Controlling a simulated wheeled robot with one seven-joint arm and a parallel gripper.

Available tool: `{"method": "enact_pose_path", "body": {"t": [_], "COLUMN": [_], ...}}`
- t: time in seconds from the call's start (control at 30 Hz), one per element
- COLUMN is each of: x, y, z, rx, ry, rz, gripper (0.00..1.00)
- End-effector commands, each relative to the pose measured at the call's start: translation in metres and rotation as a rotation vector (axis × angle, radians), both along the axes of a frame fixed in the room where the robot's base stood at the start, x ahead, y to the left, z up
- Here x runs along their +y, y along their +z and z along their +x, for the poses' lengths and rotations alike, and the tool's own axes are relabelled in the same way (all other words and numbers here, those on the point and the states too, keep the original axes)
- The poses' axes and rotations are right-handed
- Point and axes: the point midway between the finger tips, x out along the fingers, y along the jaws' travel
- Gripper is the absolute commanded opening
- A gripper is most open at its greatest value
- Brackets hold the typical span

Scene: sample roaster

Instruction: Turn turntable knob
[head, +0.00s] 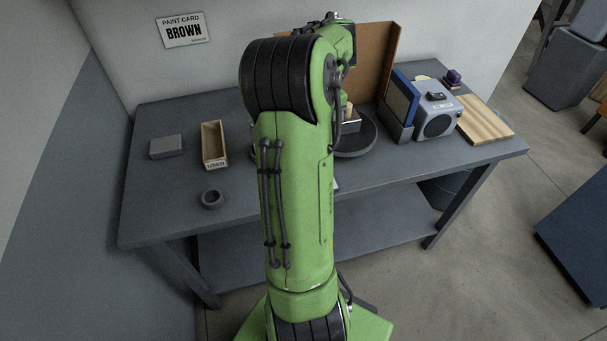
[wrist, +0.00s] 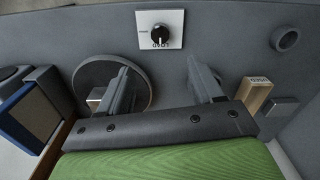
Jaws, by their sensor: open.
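The knob (wrist: 159,34) is black and round with a pale pointer line, set on a white plate (wrist: 174,18) with small dark lettering, at the top centre of the wrist view. In the head view my arm hides the knob. My gripper (wrist: 158,68) is open and empty, its two fingers spread wide. The knob lies beyond the gap between the fingertips, with nothing gripped. The turntable (wrist: 85,74) is a dark round disc, partly behind the left finger. It also shows in the head view (head: 360,145), beside my arm, with a pale block on it.
A grey box with a round dark front (head: 437,125) and a blue-edged panel (head: 402,98) stand right of the turntable. A wooden tray (head: 214,145), a grey block (head: 166,147) and a dark ring-shaped cup (head: 212,198) are on the left. A brown board (head: 378,55) stands behind.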

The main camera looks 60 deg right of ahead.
Motion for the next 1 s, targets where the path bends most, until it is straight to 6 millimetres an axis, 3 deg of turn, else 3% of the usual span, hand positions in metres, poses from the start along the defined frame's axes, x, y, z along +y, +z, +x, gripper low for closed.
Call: {"method": "enact_pose_path", "body": {"t": [0.2, 0.5, 0.7, 0.93, 1.0], "x": [0.002, 0.002, 0.001, 0.001, 0.001], "y": [-0.058, -0.127, -0.144, -0.144, -0.144], "z": [0.001, 0.000, 0.001, 0.001, 0.001], "rx": [0.003, 0.003, 0.000, -0.001, -0.001], "ry": [0.001, 0.001, 0.002, 0.002, 0.002], "rz": [0.005, 0.003, 0.001, 0.001, 0.001], "gripper": [0.66, 0.66, 0.66, 0.66, 0.55]}}
